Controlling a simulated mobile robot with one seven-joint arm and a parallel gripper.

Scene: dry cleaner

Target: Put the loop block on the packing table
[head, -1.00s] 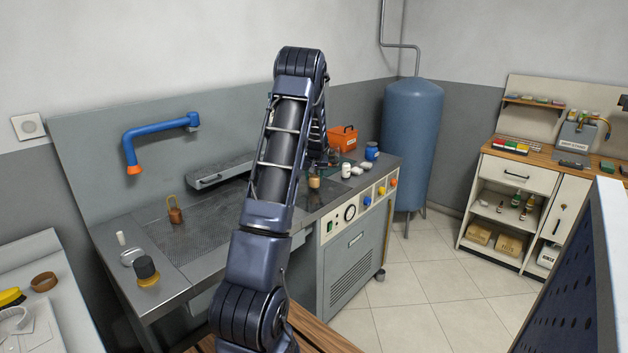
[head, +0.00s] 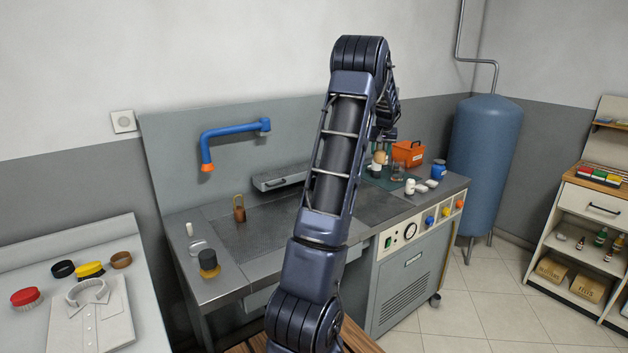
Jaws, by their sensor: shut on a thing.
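My gripper (head: 383,146) is at the back right of the grey steel bench, partly hidden behind my own arm. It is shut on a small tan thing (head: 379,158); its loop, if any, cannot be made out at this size. A brown block with an upright loop (head: 239,214) stands apart on the perforated left part of the bench. A pale table (head: 50,247) at the left bears a folded shirt; whether it is the packing table cannot be told.
The steel bench (head: 225,272) carries an orange box (head: 408,153), a blue jar (head: 438,169), white pieces and a dark-topped pot (head: 208,263). Round brushes or rings lie behind the shirt (head: 92,302). A blue tank (head: 485,150) and shelving (head: 590,225) stand right. Tiled floor between is clear.

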